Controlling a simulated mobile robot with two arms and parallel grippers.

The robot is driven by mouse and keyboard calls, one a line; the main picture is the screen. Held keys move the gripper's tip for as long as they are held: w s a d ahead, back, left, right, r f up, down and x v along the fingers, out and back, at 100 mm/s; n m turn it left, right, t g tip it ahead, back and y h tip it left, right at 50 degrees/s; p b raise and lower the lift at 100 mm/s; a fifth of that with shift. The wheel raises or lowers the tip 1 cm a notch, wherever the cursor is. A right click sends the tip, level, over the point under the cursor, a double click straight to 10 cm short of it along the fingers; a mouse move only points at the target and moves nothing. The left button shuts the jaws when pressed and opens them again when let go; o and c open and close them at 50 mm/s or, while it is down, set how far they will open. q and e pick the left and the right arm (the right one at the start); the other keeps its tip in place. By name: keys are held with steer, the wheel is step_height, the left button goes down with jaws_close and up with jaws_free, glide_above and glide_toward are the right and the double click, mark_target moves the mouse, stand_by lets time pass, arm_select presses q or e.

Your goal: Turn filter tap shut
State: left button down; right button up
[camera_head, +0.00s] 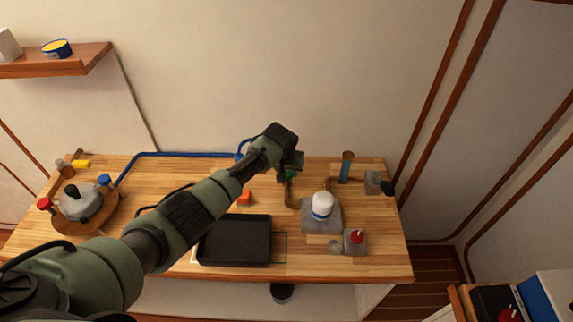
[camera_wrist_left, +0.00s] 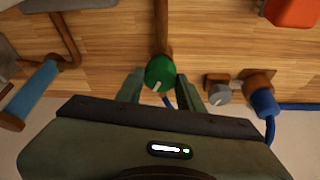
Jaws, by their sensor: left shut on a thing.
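The green tap knob (camera_wrist_left: 160,72) sits at the end of a brown pipe (camera_wrist_left: 161,30), with a pale pointer mark on its face. My left gripper (camera_wrist_left: 161,88) has one finger on each side of the knob and is shut on it. In the head view my left gripper (camera_head: 291,166) reaches over the back of the bench, and a bit of the green knob (camera_head: 290,177) shows below it. The white filter (camera_head: 322,205) with a blue band stands upright on a grey block to the right. My right gripper is not in view.
A black tray (camera_head: 235,241) lies at the bench front, with an orange object (camera_head: 243,198) behind it. A red knob (camera_head: 357,236) is at front right. A grey knob (camera_wrist_left: 219,95) and a blue fitting (camera_wrist_left: 264,102) with a hose sit close beside my gripper.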

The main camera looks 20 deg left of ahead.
arm_select(q)
steer(key=n, duration=0.2)
steer(key=n+y, duration=0.1)
steer(key=n, duration=0.1)
steer(key=shift+w+d+r+y, duration=0.1)
steer(key=shift+d+y, duration=0.05)
steer(key=shift+y, duration=0.15)
stand_by(0.5)
steer(key=c, duration=0.9)
jaws_free()
steer(key=shift+d+r+p, duration=0.1)
steer(key=shift+r+p, duration=0.2)
steer(key=shift+r, duration=0.2)
steer(key=v, duration=0.7)
steer(key=shift+f, duration=0.15)
